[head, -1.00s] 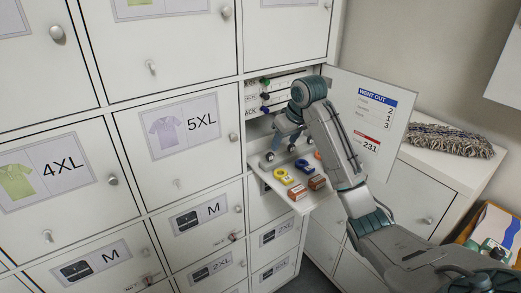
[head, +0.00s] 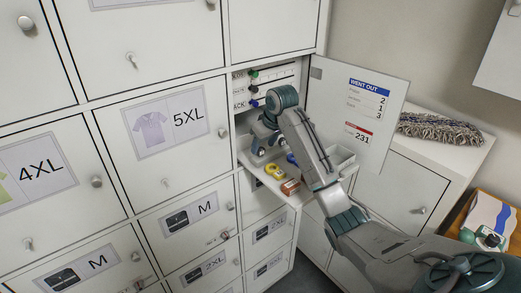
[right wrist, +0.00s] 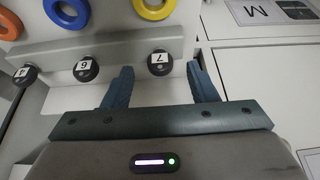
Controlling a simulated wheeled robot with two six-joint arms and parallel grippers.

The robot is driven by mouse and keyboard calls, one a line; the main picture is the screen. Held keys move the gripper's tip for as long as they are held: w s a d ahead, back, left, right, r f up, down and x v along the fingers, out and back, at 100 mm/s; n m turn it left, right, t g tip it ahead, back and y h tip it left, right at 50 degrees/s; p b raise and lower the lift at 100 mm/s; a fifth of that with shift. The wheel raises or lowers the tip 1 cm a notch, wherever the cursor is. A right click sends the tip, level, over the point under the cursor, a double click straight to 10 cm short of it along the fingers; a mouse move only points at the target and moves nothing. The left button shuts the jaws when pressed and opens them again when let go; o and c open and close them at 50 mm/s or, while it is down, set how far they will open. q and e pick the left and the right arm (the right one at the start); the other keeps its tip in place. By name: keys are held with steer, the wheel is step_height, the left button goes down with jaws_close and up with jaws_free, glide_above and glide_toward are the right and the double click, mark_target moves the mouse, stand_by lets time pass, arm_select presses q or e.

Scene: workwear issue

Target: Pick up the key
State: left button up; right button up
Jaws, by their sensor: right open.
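Black round heads numbered 7 (right wrist: 160,62), 6 (right wrist: 86,68) and 4 (right wrist: 27,74) sit in a row along a pale ledge in the right wrist view. They may be key heads; their shafts are hidden, and I cannot tell which one the task means. My right gripper (right wrist: 161,82) is open and empty, with its blue fingers on either side of the number 7 head, slightly short of it. In the head view, my right gripper (head: 262,140) is inside the open locker, above the shelf, and partly hides the heads. My left gripper is not in view.
A yellow ring (right wrist: 154,8), a blue ring (right wrist: 66,12) and an orange ring (right wrist: 9,24) lie beyond the heads. The open locker door (head: 354,110) stands right of my arm. Closed lockers (head: 165,130) fill the left.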

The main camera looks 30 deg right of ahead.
mark_target(261, 154)
steer(key=shift+p+x, duration=0.45)
steer(key=shift+x, duration=0.35)
steer(key=shift+w+f, duration=0.2)
steer(key=shift+f, duration=0.25)
steer(key=c, duration=1.1)
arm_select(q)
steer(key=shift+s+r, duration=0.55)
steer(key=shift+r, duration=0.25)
arm_select(e)
steer(key=shift+r, duration=0.15)
